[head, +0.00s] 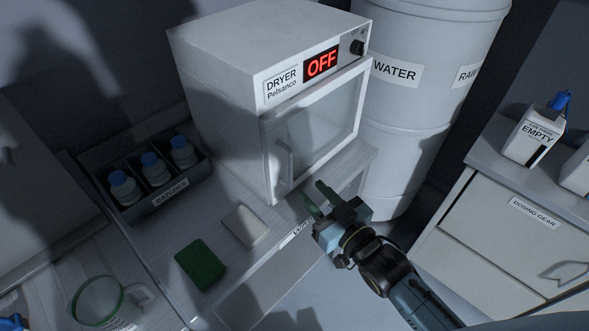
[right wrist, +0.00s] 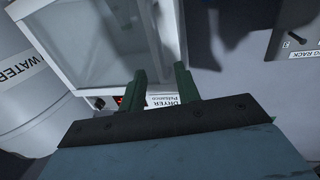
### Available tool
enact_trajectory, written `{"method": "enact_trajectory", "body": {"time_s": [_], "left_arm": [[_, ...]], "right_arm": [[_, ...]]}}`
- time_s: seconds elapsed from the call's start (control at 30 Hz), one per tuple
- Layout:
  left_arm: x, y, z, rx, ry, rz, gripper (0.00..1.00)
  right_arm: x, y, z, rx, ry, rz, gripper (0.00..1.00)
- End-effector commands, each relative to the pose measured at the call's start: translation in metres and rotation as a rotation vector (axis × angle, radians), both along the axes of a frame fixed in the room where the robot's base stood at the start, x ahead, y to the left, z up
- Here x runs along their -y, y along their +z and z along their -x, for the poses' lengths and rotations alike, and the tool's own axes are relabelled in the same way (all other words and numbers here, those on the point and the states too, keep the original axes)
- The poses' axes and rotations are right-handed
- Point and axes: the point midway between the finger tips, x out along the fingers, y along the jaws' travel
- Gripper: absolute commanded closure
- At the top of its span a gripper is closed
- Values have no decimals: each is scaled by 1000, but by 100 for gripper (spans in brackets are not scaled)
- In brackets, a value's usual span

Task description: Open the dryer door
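The white dryer (head: 215,85) stands on the counter with a red OFF display (head: 321,63). Its glass-fronted door (head: 325,122) looks shut, with a vertical pale handle (head: 284,160) on its left side. My right gripper (head: 314,198) is open and empty, just in front of the door's lower edge and right of the handle. In the right wrist view, the dryer door (right wrist: 105,40) appears upside down beyond the two green fingers (right wrist: 161,88), which stand apart with nothing between them.
A batches rack (head: 170,199) with blue-capped bottles stands left of the dryer. A green block (head: 200,264) and a pale block (head: 245,226) lie in front. A large water barrel (head: 400,110) stands close on the right, then a drawer cabinet (head: 500,245).

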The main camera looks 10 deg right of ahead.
Motion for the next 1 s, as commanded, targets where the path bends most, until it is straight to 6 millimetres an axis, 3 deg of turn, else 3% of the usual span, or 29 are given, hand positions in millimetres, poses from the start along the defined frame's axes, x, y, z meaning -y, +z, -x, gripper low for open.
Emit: {"method": "enact_trajectory", "body": {"time_s": [0.2,0.4,0.8,1.0], "left_arm": [[0,5,0,0,0,0,64],[0,7,0,-1,1,-1,64],[-1,7,0,-2,1,-1,64],[-1,7,1,-2,1,-1,64]], "right_arm": [[-17,1,-42,1,-1,0,68],[-27,0,-65,-1,0,-1,68],[-30,-1,-73,-2,0,1,68],[-30,-1,-73,-2,0,1,91]]}}
